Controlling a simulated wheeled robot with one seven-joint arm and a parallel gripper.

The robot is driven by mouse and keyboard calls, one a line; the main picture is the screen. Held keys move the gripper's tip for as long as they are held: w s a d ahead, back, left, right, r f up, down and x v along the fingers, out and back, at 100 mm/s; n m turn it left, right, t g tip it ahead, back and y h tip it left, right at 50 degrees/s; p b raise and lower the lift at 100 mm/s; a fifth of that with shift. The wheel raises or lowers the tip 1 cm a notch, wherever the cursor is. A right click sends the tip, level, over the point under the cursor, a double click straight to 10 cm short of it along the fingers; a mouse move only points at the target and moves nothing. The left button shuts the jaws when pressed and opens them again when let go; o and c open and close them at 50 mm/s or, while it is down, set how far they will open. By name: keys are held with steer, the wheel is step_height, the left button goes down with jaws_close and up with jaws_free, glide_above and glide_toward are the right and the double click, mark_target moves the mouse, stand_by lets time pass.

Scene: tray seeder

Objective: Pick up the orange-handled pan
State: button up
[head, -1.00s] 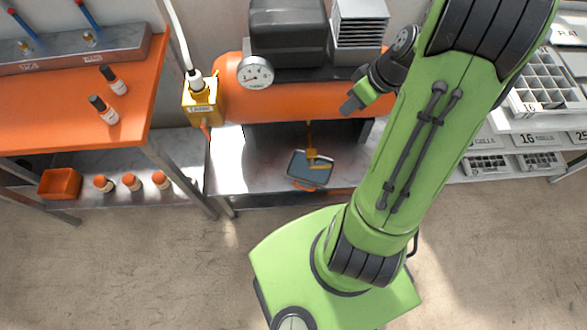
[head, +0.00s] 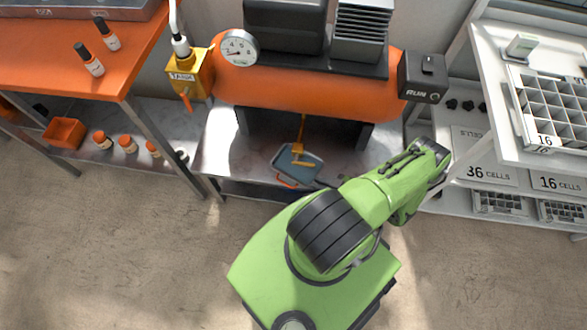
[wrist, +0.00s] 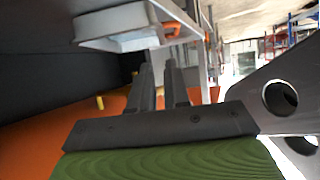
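The pan (head: 287,158) is a shallow grey-blue tray with an orange handle. In the head view it lies on the metal lower shelf under the orange tank, with the handle at its lower left edge. In the wrist view a pale pan (wrist: 112,42) with orange on its right side shows at the top. My gripper (wrist: 160,65) has two dark fingers with a narrow empty gap between them. Its tips are just below and right of the pan in that picture, seemingly apart from it. In the head view my arm mostly hides the gripper.
A yellow drain pipe (head: 301,140) hangs from the orange tank (head: 300,85) over the pan. The tank's dark legs flank the space. A table leg (head: 165,148) stands at left, and a white shelf unit (head: 490,125) at right. The floor in front is open.

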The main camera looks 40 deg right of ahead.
mark_target(291, 177)
steer(key=b+x, duration=0.4)
steer(key=x, duration=0.8)
steer(key=shift+w+f, duration=0.15)
steer(key=shift+f, duration=0.05)
steer(key=shift+w, duration=0.1)
jaws_close()
steer(key=shift+r, duration=0.1)
